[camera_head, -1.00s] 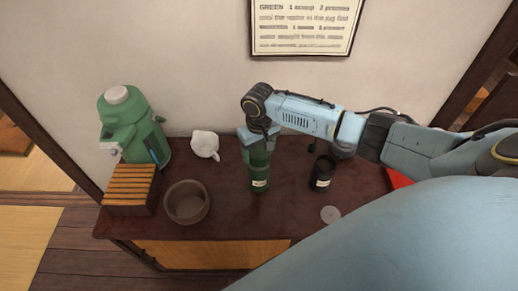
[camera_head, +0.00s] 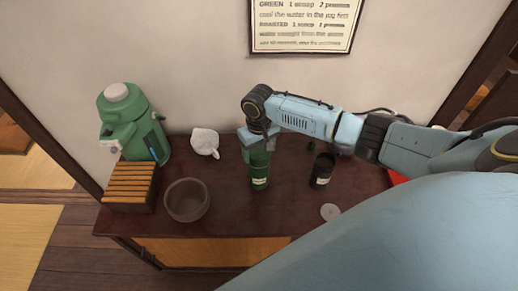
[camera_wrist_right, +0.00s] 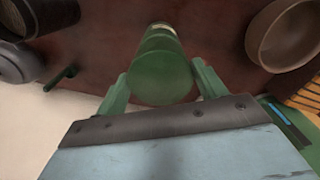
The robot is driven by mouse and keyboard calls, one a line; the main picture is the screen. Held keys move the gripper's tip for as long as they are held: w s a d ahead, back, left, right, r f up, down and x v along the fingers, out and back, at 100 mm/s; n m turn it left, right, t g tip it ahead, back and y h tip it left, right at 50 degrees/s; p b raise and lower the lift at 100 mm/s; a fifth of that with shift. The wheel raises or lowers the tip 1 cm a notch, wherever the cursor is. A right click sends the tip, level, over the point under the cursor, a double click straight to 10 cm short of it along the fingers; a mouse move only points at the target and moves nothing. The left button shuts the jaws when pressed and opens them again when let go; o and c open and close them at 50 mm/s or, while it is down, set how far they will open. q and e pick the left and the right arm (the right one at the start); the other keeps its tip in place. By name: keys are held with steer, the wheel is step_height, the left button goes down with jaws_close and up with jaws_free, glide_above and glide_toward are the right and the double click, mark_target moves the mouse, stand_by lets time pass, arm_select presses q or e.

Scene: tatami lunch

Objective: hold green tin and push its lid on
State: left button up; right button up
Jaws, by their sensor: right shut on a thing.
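The green tin (camera_head: 260,172) stands upright on the dark wooden counter, with a pale label low on its front. My right gripper (camera_head: 258,150) is above it, pointing down, and shut on its upper part. In the right wrist view, the fingers (camera_wrist_right: 160,85) lie on either side of the tin's flat, round green top (camera_wrist_right: 160,77). A step shows around the tin below this top. I cannot tell whether the lid is fully seated. My left gripper is not in view.
A dark open tin (camera_head: 322,172) and a grey disc (camera_head: 330,211) lie to the right. A brown bowl (camera_head: 186,201), white jug (camera_head: 205,142), slatted wooden box (camera_head: 130,187) and green air pot (camera_head: 128,125) stand to the left. The counter's front edge is close.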

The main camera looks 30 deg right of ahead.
steer(key=shift+f, duration=0.35)
stand_by(0.3)
steer(key=shift+f, duration=0.7)
stand_by(1.2)
steer(key=o, duration=0.9)
steer(key=shift+o, duration=0.6)
steer(key=shift+r, duration=0.15)
step_height(320, 180, up, 8)
steer(key=p, duration=0.9)
